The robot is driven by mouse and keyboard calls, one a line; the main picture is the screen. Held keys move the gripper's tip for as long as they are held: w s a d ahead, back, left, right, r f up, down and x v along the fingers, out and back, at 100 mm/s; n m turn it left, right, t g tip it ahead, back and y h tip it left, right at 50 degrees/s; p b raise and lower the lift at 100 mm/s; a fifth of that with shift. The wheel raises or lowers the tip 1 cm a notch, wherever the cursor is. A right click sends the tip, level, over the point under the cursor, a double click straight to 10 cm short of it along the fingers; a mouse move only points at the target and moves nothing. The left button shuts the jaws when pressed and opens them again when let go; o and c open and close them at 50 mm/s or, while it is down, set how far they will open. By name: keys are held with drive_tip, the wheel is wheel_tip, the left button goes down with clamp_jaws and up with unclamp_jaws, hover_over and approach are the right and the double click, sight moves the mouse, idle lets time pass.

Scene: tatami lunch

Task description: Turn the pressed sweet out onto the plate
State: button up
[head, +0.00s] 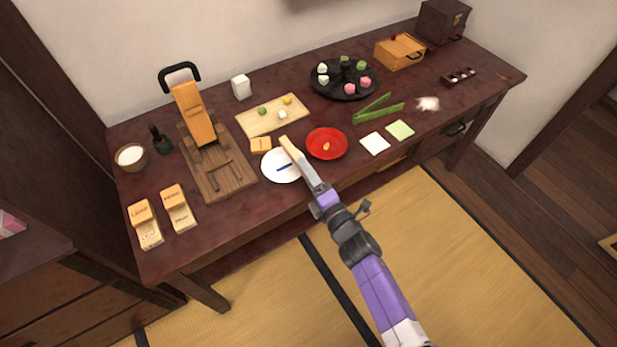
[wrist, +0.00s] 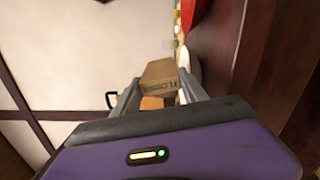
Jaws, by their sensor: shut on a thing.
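My gripper (head: 303,165) is shut on a pale wooden mould (head: 291,149), held tilted over the white plate (head: 270,171). In the wrist view the mould (wrist: 158,72) sits between both fingers, with dark lettering on one face that seems to begin "FLO". The white plate has a dark blue mark on it, and my gripper and the mould cover part of it. I cannot see a pressed sweet on the plate, and the inside of the mould is hidden.
A red dish (head: 340,151) with a small orange piece is right of the plate. A small wooden block (head: 260,145) lies behind it. A wooden press (head: 195,112) on a board (head: 228,184) and two labelled moulds (head: 145,224) (head: 178,208) stand left. Green tongs (head: 377,110) lie right.

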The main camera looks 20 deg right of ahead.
drive_tip(key=n+b, duration=0.2)
drive_tip(key=f+n+b, duration=0.1)
drive_tip(key=shift+s+a+n+b, duration=0.1)
drive_tip(key=shift+a+n+b, duration=0.15)
drive_tip(key=shift+n+b, duration=0.15)
drive_tip(key=n+b, duration=0.2)
drive_tip(key=shift+a+f+n, duration=0.15)
drive_tip(key=shift+a+n, duration=0.05)
drive_tip(key=shift+n, duration=0.2)
drive_tip(key=n, duration=0.1)
drive_tip(key=n+b, duration=0.2)
drive_tip(key=shift+s+a+f+n+y, duration=0.1)
drive_tip(key=shift+a+f+n+y, duration=0.05)
drive_tip(key=shift+a+n+y, duration=0.2)
drive_tip(key=n+b, duration=0.1)
drive_tip(key=n, duration=0.1)
drive_tip(key=n+b, duration=0.1)
drive_tip(key=n, duration=0.1)
drive_tip(key=shift+s+a+y, duration=0.1)
drive_tip(key=shift+a+y, duration=0.1)
drive_tip(key=shift+y, duration=0.05)
wheel_tip(320, 180, up, 6)
drive_tip(key=p, duration=0.6)
